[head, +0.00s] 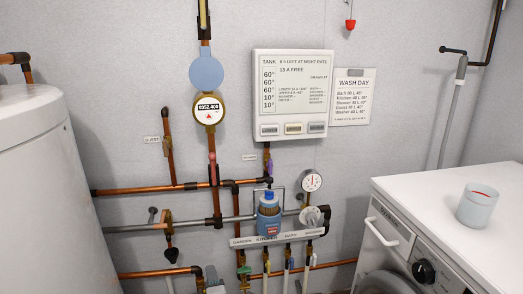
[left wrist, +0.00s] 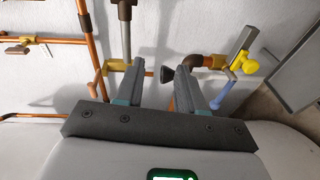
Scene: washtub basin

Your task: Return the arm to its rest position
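My left gripper (left wrist: 160,68) shows in the left wrist view. Its two dark fingers stand apart with nothing held between them. Behind the gap are a black cone-shaped fitting (left wrist: 167,73) and an orange copper pipe. I cannot tell the exact distance from the fingers to these pipes. I cannot make out either gripper or arm in the head view. My right gripper shows in neither view.
A white tank (head: 45,190) stands at the left. Copper and grey pipes (head: 140,188) with valves run along the wall. A control panel (head: 292,95) hangs above. At the right, a white washing machine (head: 440,210) carries a cup (head: 477,209).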

